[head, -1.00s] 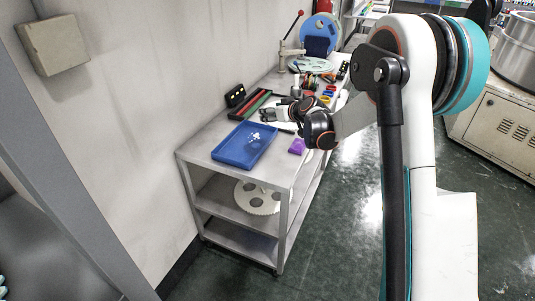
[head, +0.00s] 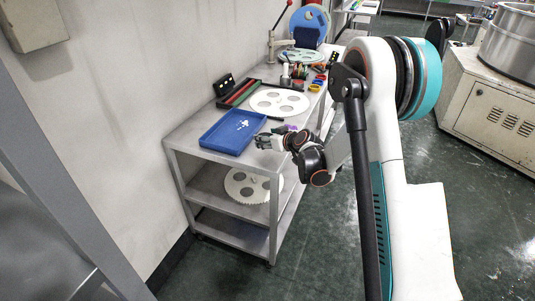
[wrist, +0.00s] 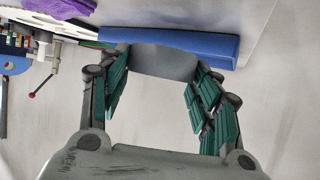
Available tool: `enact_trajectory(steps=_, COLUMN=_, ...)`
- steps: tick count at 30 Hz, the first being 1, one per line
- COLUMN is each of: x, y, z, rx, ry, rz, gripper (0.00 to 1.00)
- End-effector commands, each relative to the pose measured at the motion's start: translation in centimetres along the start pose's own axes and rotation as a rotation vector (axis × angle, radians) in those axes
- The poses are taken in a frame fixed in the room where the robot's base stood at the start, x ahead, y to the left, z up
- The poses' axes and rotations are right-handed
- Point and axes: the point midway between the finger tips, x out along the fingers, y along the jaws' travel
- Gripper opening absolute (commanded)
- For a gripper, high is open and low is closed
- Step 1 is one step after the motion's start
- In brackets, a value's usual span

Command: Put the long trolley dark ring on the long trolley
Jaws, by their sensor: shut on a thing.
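The long trolley (head: 187,142) is a grey metal trolley with a top and lower shelves, standing along the wall. My gripper (head: 262,142) is over the near right part of its top, just right of the blue tray. In the wrist view my gripper (wrist: 158,85) has its green-padded fingers closed on a smooth grey piece with a curved edge, the dark ring (wrist: 160,62). Only part of the ring shows, so its full outline cannot be told. It looks held above the top, apart from the tray.
A blue tray (head: 207,142) with small white bits lies at the trolley's near end; it also shows in the wrist view (wrist: 215,48). Behind it are a white holed disc (head: 292,109), a red-and-green rack (head: 240,95) and a purple item (wrist: 68,6). Another disc (head: 235,187) sits on a lower shelf.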

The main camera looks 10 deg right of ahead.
Motion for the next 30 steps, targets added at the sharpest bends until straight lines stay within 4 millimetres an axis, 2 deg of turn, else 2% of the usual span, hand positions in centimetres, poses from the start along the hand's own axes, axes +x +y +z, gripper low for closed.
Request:
enact_trajectory(steps=8, x=0.9, y=0.0, z=1.8, rx=0.000, ry=0.000, rz=0.000, gripper=0.29)
enact_trajectory(steps=15, x=2.3, y=0.0, z=4.7, rx=0.000, ry=0.000, rz=0.000, gripper=0.29)
enact_trajectory(steps=26, x=2.4, y=0.0, z=4.9, rx=0.000, ry=0.000, rz=0.000, gripper=0.29)
enact_trajectory(steps=27, x=2.4, y=0.0, z=5.0, rx=0.000, ry=0.000, rz=0.000, gripper=0.60)
enact_trajectory(steps=30, x=2.4, y=0.0, z=5.0, rx=0.000, ry=0.000, rz=0.000, gripper=0.78)
